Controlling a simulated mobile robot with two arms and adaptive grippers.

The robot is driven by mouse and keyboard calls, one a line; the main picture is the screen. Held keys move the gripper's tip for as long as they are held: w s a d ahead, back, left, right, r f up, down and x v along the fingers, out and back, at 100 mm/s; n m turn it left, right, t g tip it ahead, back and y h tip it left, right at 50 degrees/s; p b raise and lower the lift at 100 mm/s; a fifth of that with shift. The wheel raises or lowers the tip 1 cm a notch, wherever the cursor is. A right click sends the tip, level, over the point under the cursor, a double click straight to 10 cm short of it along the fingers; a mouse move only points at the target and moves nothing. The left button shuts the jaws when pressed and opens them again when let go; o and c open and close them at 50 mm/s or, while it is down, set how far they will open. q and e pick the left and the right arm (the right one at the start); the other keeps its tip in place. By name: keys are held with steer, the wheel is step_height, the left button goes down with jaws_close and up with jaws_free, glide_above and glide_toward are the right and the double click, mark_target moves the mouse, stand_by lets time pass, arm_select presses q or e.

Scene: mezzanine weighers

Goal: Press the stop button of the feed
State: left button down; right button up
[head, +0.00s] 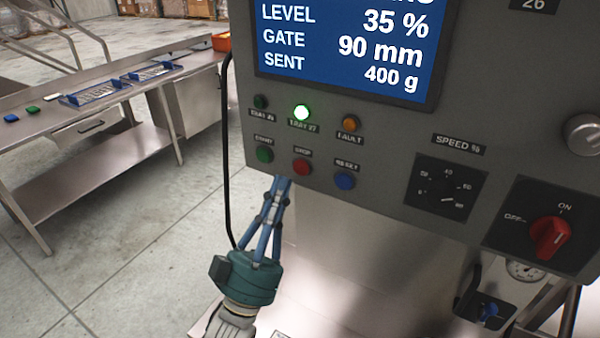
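The grey control panel (385,150) fills the right half of the head view. A red push button (302,167) sits in its lower button row; the small label above it is blurred but may read STOP. A green button (265,154) is to its left and a blue button (345,181) to its right. My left gripper (281,182) points up at the panel, its blue fingers drawn together and empty. Its tips show just below and left of the red button; I cannot tell whether they touch the panel. My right gripper is not in view.
A speed dial (447,198) and a red ON/OFF switch (549,238) are at right. A black cable (226,150) hangs left. A steel table (85,115) stands further left.

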mark_target(301, 168)
arm_select(q)
steer(key=shift+w+d+b, duration=0.3)
steer(key=shift+w+d, duration=0.35)
steer(key=shift+w, duration=0.3)
steer(key=shift+w, duration=0.1)
stand_by(0.8)
steer(key=shift+w+d, duration=0.25)
steer(key=shift+w, duration=0.05)
steer(key=shift+w+d+b, duration=0.2)
steer(key=shift+w+b, duration=0.1)
steer(key=shift+b, duration=0.1)
stand_by(0.5)
stand_by(0.4)
steer(key=shift+s+a+p, duration=0.3)
steer(key=shift+s+a, duration=0.15)
steer(key=shift+s, duration=0.3)
